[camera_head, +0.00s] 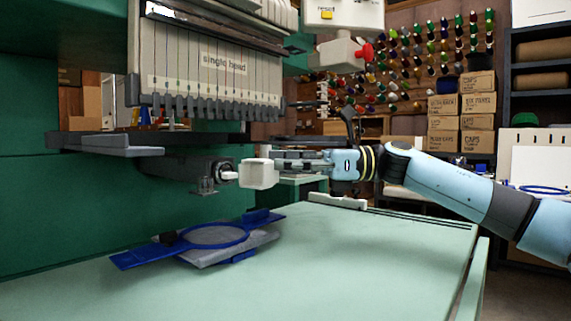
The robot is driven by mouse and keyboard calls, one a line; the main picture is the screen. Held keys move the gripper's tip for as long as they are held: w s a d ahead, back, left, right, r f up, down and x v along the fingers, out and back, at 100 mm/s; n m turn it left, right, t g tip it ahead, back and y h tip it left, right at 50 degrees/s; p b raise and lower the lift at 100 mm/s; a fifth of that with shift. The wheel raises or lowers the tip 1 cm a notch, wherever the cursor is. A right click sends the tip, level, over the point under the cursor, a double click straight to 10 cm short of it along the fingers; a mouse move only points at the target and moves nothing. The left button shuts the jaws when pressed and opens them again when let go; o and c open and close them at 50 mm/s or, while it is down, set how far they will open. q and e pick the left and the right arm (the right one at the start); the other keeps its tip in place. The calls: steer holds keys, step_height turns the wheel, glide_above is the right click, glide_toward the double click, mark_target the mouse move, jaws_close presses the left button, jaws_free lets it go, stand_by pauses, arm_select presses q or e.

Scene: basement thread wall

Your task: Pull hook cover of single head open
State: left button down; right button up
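The sewing head labelled "single head" (222,62) stands at upper left with a row of needles. Below it a dark arm (195,167) juts out to the right from the green machine body. A white block-shaped cover (259,174), which looks like the hook cover, is at the arm's right end, with a pale part (228,175) of the arm's end showing beside it. My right gripper (280,161) reaches in from the right, its fingers level and close together. Its fingertips are at or behind the cover's right edge, so their grip is hidden. My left gripper is not in view.
The table is clear at front and right. Cardboard boxes (478,103) and a thread wall (410,60) stand behind.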

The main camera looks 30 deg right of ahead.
steer(key=v, duration=0.7)
steer(key=shift+d, duration=0.2)
steer(key=shift+s+r, duration=0.1)
stand_by(0.3)
steer(key=shift+s, duration=0.1)
